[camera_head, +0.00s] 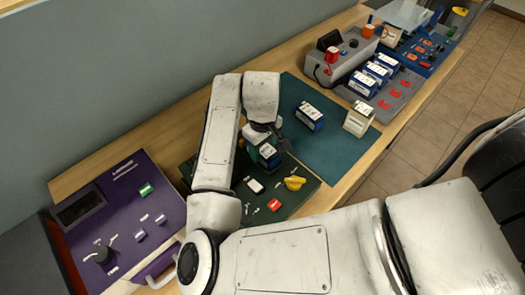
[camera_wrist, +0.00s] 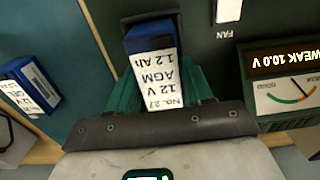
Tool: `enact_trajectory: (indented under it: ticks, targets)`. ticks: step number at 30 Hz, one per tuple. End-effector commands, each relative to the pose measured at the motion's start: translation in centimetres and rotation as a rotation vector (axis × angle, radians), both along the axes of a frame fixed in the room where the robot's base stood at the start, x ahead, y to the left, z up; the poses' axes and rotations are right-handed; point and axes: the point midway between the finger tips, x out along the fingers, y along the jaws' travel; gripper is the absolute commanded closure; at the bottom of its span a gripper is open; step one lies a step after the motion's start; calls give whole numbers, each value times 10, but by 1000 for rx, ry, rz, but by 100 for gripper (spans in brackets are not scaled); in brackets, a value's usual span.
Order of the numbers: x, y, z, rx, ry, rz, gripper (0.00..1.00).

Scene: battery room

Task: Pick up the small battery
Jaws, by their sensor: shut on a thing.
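In the head view the battery (camera_head: 268,155) shows at my gripper (camera_head: 268,147), over the dark green panel (camera_head: 240,200). My gripper is shut on this battery. I cannot tell whether the battery's bottom is still in the holder.
A purple device (camera_head: 125,225) is at left. A meter reading WEAK 10.0 V (camera_wrist: 290,90) is close right of the battery.

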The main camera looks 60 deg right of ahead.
Motion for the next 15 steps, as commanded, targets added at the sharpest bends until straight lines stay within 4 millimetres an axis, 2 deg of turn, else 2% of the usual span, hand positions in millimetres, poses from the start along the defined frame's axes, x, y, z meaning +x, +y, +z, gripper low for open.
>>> enact_trajectory:
  ticks: [1, 7, 15]
  targets:
    - [0, 0, 0, 0, 0, 0, 80]
    - [0, 0, 0, 0, -1, 0, 99]
    - [1, 0, 1, -1, -1, 0, 100]
